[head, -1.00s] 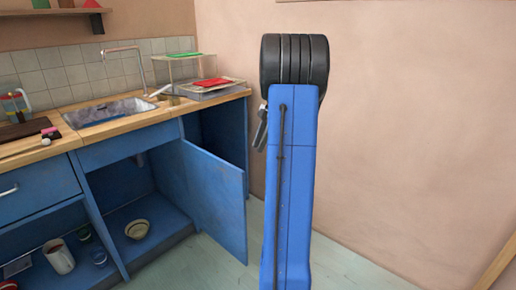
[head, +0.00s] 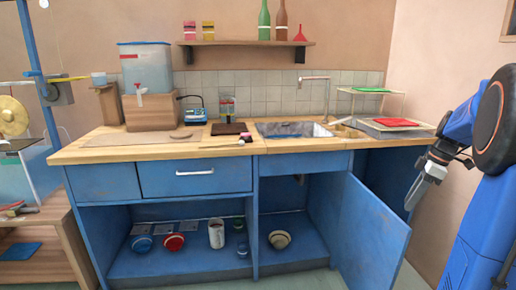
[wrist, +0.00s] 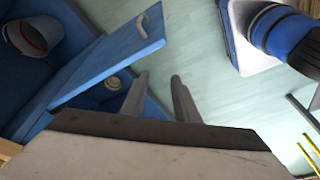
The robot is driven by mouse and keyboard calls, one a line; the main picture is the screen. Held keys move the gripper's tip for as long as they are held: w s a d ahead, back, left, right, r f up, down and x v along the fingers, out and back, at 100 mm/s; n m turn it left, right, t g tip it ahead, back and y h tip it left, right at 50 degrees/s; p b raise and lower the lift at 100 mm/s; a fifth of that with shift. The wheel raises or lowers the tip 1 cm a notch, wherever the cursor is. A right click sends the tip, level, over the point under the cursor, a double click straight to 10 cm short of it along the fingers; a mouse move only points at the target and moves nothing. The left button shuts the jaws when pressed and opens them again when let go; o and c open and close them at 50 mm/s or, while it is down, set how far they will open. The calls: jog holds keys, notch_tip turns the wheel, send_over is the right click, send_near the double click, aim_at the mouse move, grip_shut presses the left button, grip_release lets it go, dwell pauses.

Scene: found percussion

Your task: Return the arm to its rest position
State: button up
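My blue arm stands at the right edge of the head view, folded, with a dark round joint at its top. My gripper (head: 413,198) hangs from it on the left side, pointing down and left, close to the right of the open cabinet door (head: 373,232). In the wrist view my gripper (wrist: 158,82) shows two grey fingers spread apart, with only pale floor between them. It is open and empty. The same door (wrist: 112,58) shows up and left of the fingers.
The counter (head: 150,149) carries a water tank (head: 146,68), a sink (head: 290,130) and a rack with a red cloth (head: 396,122). Below, the cabinet holds a white mug (head: 216,235) and a bowl (head: 279,239). The wrist view shows open floor (wrist: 215,95) beyond the fingers.

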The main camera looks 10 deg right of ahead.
jog(key=s+a+r+m+h, duration=0.15)
jog(key=s+a, duration=0.25)
jog(key=a, duration=0.6)
jog(key=s+a+m+h, duration=0.1)
jog(key=s+a+m, duration=0.25)
jog(key=a, duration=0.65)
jog(key=s+a+f+m+t, duration=0.1)
jog(key=s+a+f+m, duration=0.1)
jog(key=s+a, duration=0.3)
jog(key=s+a+f+m+t, duration=0.2)
jog(key=s+a+f+m, duration=0.1)
jog(key=s, duration=0.6)
jog(key=a+f, duration=0.1)
jog(key=a, duration=0.1)
jog(key=shift+s+a+f, duration=0.15)
jog(key=shift+s+a, duration=0.15)
jog(key=shift+s, duration=0.1)
